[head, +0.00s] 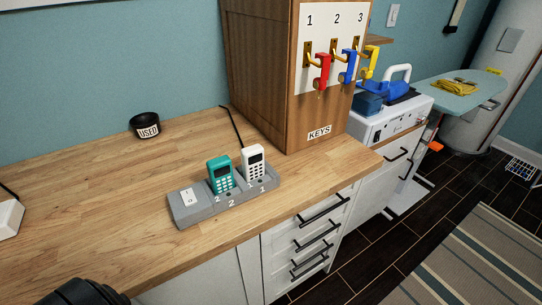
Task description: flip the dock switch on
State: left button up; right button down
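The grey dock (209,213) lies on the wooden counter, with its long side running from lower left to upper right. A white rocker switch (188,198) sits on its left end; I cannot tell for sure which way it is pressed. A teal handset (221,175) stands in the middle of the dock and a white handset (253,165) stands in the slot to its right. Neither gripper shows. A dark rounded part at the lower left edge seems to be my own arm, well apart from the dock.
A black cup marked USED (145,126) stands behind the dock. A wooden key cabinet (257,80) with coloured keys on hooks stands at the back right. A black cable runs behind the dock. A white object (9,217) is at the left edge. The counter (110,205) left of the dock is clear.

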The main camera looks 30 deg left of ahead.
aim_at(189, 199)
jog(key=k+j+u, duration=0.1)
jog(key=u, duration=1.35)
